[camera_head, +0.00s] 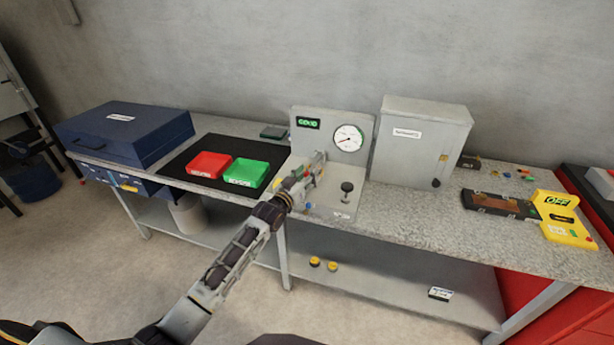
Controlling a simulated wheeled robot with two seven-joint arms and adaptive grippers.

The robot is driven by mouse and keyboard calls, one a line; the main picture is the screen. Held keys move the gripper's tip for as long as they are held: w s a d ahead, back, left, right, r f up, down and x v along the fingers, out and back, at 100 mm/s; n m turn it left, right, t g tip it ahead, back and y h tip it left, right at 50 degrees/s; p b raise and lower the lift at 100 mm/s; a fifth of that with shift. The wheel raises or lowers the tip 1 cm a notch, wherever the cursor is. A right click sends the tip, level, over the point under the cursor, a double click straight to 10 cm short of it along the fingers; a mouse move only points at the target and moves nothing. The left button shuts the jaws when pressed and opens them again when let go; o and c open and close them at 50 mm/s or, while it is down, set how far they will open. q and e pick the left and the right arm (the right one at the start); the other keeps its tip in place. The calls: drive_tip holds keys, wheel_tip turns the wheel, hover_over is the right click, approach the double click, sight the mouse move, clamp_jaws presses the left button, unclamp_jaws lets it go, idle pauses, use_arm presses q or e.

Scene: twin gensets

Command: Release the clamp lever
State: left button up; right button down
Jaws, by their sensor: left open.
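A light grey test stand (366,120) stands at the middle of the bench, with a green display (308,123) and a round dial gauge (348,138) on its upright plate. A black knob on a short post (347,187) rises from its base plate. My left gripper (318,168) is open at the left part of the stand, in front of the upright plate. My gripper and wrist cover that part, so I cannot make out a clamp lever or tell whether the fingers touch anything. My right gripper is not in view.
Red (208,164) and green (246,172) trays lie on a black mat left of the stand. A blue case (125,134) is farther left. A grey cabinet (420,140) stands close right. A yellow device marked OFF (566,217) and small coloured parts lie at the right.

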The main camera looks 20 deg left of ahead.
use_arm(q)
drive_tip(key=shift+c, duration=0.4)
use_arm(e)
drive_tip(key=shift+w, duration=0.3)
